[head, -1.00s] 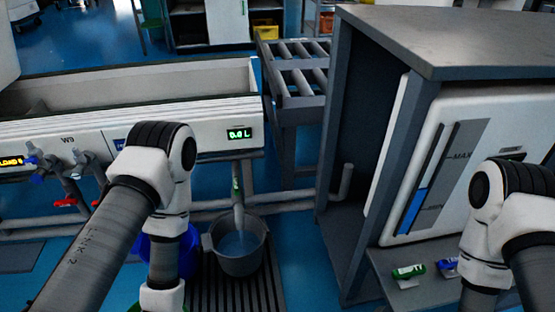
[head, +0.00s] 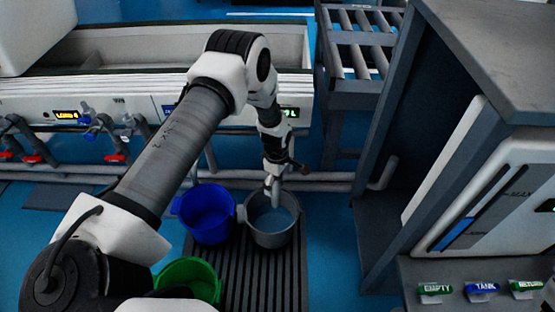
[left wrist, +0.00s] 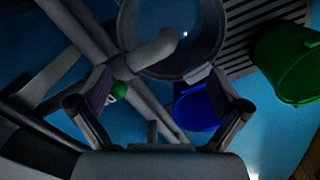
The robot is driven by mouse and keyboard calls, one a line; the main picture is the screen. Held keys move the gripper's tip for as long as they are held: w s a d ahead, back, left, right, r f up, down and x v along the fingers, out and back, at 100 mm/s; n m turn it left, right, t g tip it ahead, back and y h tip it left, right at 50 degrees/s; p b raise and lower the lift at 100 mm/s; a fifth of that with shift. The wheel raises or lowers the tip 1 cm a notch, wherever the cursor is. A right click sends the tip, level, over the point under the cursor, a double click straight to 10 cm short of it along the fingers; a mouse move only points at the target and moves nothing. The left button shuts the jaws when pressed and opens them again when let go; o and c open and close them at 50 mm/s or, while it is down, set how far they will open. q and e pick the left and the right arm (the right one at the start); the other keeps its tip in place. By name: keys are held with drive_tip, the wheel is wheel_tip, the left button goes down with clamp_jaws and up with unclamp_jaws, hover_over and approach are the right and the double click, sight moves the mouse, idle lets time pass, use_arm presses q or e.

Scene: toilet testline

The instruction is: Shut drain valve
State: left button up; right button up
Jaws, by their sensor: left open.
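My left gripper (head: 276,168) points down beside the drain pipe (head: 271,187), under the trough's front, above the grey bucket. In the left wrist view its two fingers (left wrist: 160,76) are spread apart and empty. A small green and white part (left wrist: 118,90), probably the drain valve's handle, shows between them, close to the left finger; I cannot tell whether they touch. The pipe's bent end (left wrist: 160,46) opens over the grey bucket (left wrist: 185,72). In the head view my gripper and arm hide the valve. The grey bucket (head: 272,240) holds water. My right gripper is not in view.
A blue bucket (head: 207,215) and a green bucket (head: 192,272) stand on or beside the slatted mat (head: 262,285). Red-handled valves (head: 115,158) sit at left under the trough (head: 150,85). A grey cabinet frame (head: 400,150) stands at right, with labelled tags (head: 482,289) on its ledge.

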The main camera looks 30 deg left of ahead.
use_arm(q)
drive_tip(key=w+a+r+n, duration=0.1)
drive_tip(key=w+r+n, duration=0.1)
drive_tip(key=w+a+r+n, duration=0.2)
drive_tip(key=w, duration=0.1)
drive_tip(key=w+a+r+n, duration=0.2)
drive_tip(key=shift+w+a+r, duration=0.15)
drive_tip(key=shift+w+a, duration=0.05)
drive_tip(key=shift+a, duration=0.05)
wheel_tip(320, 180, down, 8)
drive_tip(key=b, duration=0.3)
drive_tip(key=shift+r, duration=0.2)
drive_tip(key=c, duration=0.9)
